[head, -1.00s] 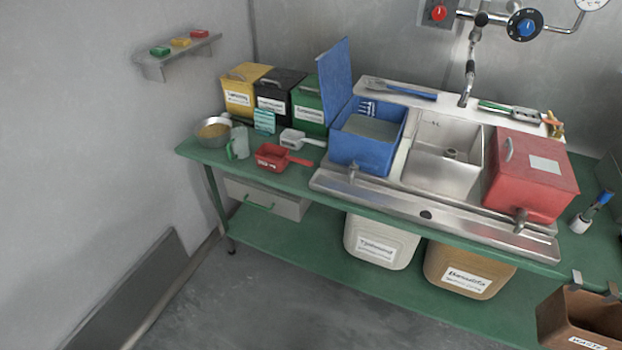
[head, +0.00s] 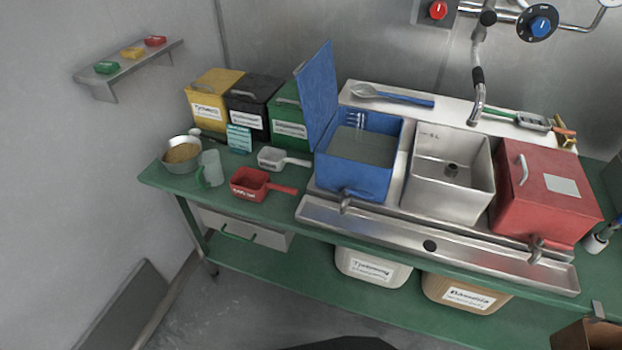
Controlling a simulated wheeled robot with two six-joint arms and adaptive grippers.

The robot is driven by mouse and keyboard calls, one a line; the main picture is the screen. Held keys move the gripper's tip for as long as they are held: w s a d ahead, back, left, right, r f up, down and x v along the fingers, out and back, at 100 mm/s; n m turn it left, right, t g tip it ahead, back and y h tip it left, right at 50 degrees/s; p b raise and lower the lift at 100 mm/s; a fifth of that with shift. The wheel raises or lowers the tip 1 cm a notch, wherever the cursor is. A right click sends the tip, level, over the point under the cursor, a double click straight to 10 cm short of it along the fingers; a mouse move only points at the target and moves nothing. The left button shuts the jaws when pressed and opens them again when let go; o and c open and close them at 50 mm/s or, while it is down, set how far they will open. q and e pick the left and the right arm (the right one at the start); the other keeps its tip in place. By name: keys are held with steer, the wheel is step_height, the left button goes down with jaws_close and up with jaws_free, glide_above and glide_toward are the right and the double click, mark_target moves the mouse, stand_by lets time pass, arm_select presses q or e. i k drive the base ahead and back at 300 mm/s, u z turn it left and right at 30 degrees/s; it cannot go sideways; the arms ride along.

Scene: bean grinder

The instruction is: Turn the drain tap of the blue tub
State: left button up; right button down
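The blue tub (head: 352,180) stands at the left end of the sink unit in the head view. Its blue lid (head: 318,97) is raised upright on the left side, and greyish liquid (head: 362,146) shows inside. Its metal drain tap (head: 345,203) sticks out low on the front, above the steel trough (head: 390,226). I cannot make out the handle position clearly. Neither of my grippers shows in the view. A dark shape at the bottom edge cannot be identified.
A steel basin (head: 450,178) and a closed red tub (head: 545,195) with its own tap (head: 536,250) stand to the right. A red scoop (head: 252,184), a white scoop (head: 272,158) and a clear jug (head: 211,168) lie left on the green bench (head: 160,183). The floor in front looks clear.

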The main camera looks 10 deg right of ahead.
mark_target(347, 190)
steer(key=z, duration=0.3)
steer(key=i, duration=0.8)
steer(key=z, duration=0.45)
steer(key=k, duration=0.4)
steer(key=z, duration=0.75)
